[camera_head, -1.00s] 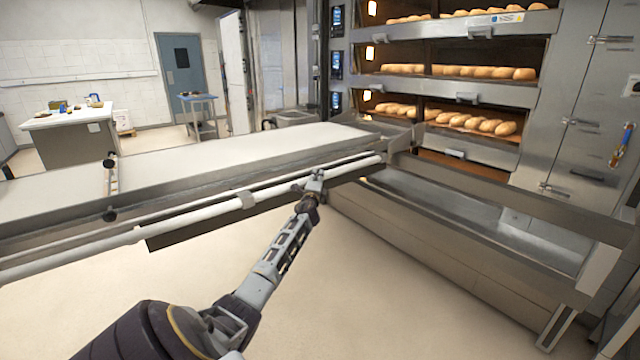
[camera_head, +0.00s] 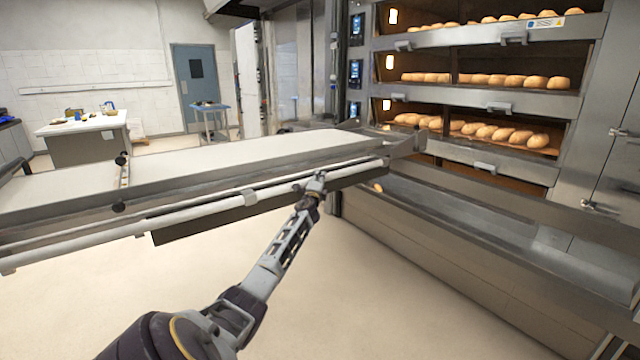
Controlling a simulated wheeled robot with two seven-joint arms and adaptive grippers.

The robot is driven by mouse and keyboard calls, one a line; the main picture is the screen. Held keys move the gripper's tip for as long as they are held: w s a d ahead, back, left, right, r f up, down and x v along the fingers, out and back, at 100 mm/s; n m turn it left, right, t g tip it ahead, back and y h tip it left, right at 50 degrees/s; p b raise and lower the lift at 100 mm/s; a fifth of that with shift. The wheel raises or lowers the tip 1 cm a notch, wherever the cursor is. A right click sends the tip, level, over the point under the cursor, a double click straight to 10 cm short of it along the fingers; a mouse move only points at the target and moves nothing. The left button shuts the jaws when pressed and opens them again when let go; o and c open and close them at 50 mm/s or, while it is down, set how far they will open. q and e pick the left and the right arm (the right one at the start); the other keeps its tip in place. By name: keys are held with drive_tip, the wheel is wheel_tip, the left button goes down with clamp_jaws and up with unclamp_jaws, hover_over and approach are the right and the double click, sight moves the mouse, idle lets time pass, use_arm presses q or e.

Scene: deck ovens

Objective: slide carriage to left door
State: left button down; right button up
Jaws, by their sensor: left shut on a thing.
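The carriage (camera_head: 225,163) is a long flat loader with a pale belt top and steel sides, stretching from the left edge to the oven front. A white rail (camera_head: 190,208) runs along its near side. My left gripper (camera_head: 316,182) is shut on this rail near its right end; the fingertips are small and partly hidden. The deck oven (camera_head: 470,101) stands behind at the right, its open decks holding loaves. The carriage's far end is by the left part of the oven front. My right gripper is not in view.
A long steel trough-like frame (camera_head: 455,240) runs below the oven to the right. A white worktable (camera_head: 82,124) and a small blue table (camera_head: 211,108) stand at the back left. The floor (camera_head: 380,300) in front is clear.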

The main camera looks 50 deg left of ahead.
use_arm(q)
drive_tip(key=shift+s+a+r, duration=0.1)
drive_tip(key=shift+a+r, duration=0.1)
drive_tip(key=c, duration=1.4)
unclamp_jaws()
drive_tip(key=o, duration=0.3)
drive_tip(key=shift+a+f, duration=0.15)
drive_tip(key=shift+f, duration=0.05)
drive_tip(key=shift+d, duration=0.2)
drive_tip(key=v, duration=1.1)
drive_tip(key=shift+s+d, duration=0.2)
drive_tip(key=shift+s, duration=0.1)
drive_tip(key=shift+f, duration=0.1)
